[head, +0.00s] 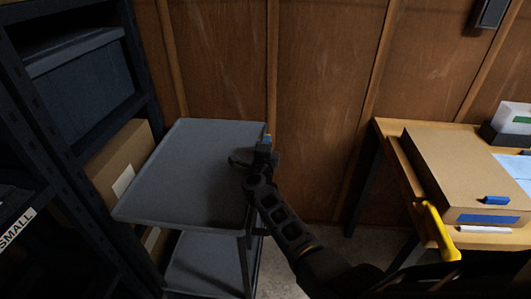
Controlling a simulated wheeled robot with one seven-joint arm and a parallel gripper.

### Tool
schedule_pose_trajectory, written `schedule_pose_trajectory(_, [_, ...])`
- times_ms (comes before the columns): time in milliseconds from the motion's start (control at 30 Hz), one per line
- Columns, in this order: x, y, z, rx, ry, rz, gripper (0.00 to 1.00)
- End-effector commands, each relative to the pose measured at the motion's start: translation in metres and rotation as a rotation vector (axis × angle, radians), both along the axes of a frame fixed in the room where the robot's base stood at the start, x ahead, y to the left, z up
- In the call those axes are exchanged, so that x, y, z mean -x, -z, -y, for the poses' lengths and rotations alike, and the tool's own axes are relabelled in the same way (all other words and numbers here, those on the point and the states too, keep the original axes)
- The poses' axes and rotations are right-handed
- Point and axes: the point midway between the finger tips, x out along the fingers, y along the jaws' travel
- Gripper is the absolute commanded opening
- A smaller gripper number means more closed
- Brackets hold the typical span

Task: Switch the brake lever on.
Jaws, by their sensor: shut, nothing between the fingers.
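My gripper (262,148) is at the right edge of a grey two-shelf cart (185,165), close to its top shelf. It looks shut and empty, though its fingers are small and dark here. A small blue and orange piece (267,139) shows right at the gripper, by the cart's far right corner. I cannot tell whether it is the brake lever or whether the gripper touches it. A dark rounded shape (240,157) lies just left of the gripper, over the shelf. No brake lever can be made out clearly; my arm covers part of the cart's right side.
Dark shelving with a grey bin (80,75) and a cardboard box (120,170) stands left of the cart. A wooden desk (392,130) at right holds a flat box (450,165); a yellow handle-like thing (440,232) is at its front. Floor between cart and desk looks clear.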

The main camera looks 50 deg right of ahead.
Motion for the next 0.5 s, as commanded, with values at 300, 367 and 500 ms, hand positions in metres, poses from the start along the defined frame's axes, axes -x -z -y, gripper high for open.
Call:
schedule_pose_trajectory(300, [-0.018, 0.01, 0.022, 0.0, 0.0, 0.0, 0.0])
schedule_pose_trajectory(367, [-0.02, 0.01, 0.025, 0.0, 0.001, 0.0, 0.0])
schedule_pose_trajectory(500, [-0.023, 0.012, 0.03, 0.001, 0.001, -0.001, 0.0])
